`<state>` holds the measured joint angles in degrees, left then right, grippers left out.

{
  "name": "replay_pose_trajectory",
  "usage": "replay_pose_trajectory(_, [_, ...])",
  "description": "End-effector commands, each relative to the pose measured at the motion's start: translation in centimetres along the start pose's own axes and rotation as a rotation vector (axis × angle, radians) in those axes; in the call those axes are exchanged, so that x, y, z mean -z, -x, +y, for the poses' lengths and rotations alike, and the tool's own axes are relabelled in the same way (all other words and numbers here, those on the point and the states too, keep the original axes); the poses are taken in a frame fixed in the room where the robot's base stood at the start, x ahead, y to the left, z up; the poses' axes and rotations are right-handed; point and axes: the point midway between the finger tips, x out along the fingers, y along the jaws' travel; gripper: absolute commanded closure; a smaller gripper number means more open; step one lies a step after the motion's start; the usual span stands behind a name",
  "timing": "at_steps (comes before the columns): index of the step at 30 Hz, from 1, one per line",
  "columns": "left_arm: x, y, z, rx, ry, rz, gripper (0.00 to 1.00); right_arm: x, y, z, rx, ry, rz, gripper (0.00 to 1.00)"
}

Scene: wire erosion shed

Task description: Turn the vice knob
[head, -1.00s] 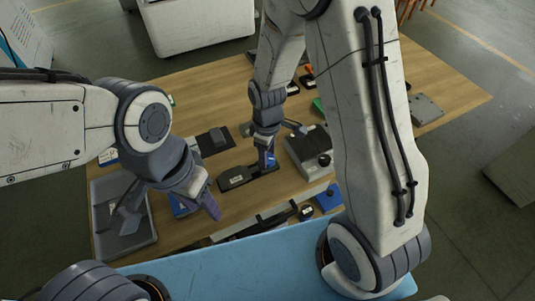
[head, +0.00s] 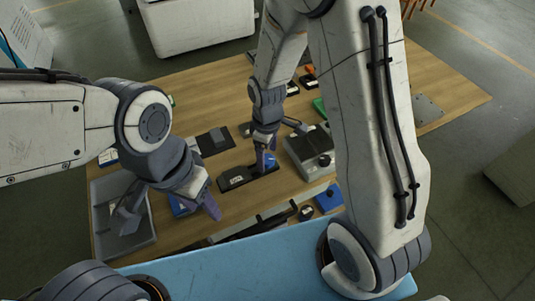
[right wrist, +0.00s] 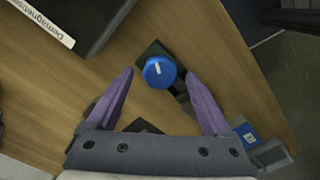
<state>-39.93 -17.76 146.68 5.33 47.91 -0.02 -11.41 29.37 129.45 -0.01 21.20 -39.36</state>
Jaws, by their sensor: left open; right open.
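The vice (head: 240,178) is a low dark block on the wooden table in the head view. Its round blue knob (right wrist: 160,72) with a white mark shows in the right wrist view; in the head view the knob (head: 270,160) is partly hidden by my right gripper. My right gripper (head: 264,158) is open above the vice. In the right wrist view its purple fingers (right wrist: 160,85) stand apart on either side of the knob, with visible gaps. My left gripper (head: 208,204) is open and empty over the table's front left, near a grey tray.
A grey box (head: 305,155) with a dark knob stands right of the vice; the right wrist view shows a box labelled as a demagnetiser (right wrist: 75,20). The grey tray (head: 150,238) lies front left. A blue item (head: 328,198) and dark bars (head: 265,222) lie near the front.

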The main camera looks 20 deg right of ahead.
Motion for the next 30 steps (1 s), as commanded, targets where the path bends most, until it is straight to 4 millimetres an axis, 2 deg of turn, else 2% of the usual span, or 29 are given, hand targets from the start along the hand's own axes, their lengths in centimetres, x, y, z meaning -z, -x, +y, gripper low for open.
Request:
replay_pose_trajectory(9, [0.0, 0.6, 0.1, 0.0, 0.0, 0.0, 0.5, 0.1, 6.3, 0.1, -0.005, 0.0, 0.006, 0.16])
replay_pose_trajectory(15, [0.0, 0.8, 0.1, 0.0, 0.0, 0.0, 0.5, 0.1, 9.0, 0.1, -0.003, 0.0, 0.003, 0.16])
replay_pose_trajectory(19, [0.1, 0.8, 0.1, 0.0, 0.0, 0.0, 0.5, 0.0, 9.7, 0.0, -0.001, 0.0, 0.002, 0.16])
replay_pose_trajectory(27, [0.0, 0.8, 0.1, 0.0, 0.0, 0.0, 0.5, 0.0, 9.7, 0.0, 0.0, 0.0, 0.001, 0.16])
replay_pose_trajectory(30, [0.1, 1.5, 0.1, 0.0, 0.0, 0.0, 0.5, 0.3, 10.1, 0.0, 0.0, 0.003, -0.001, 0.16])
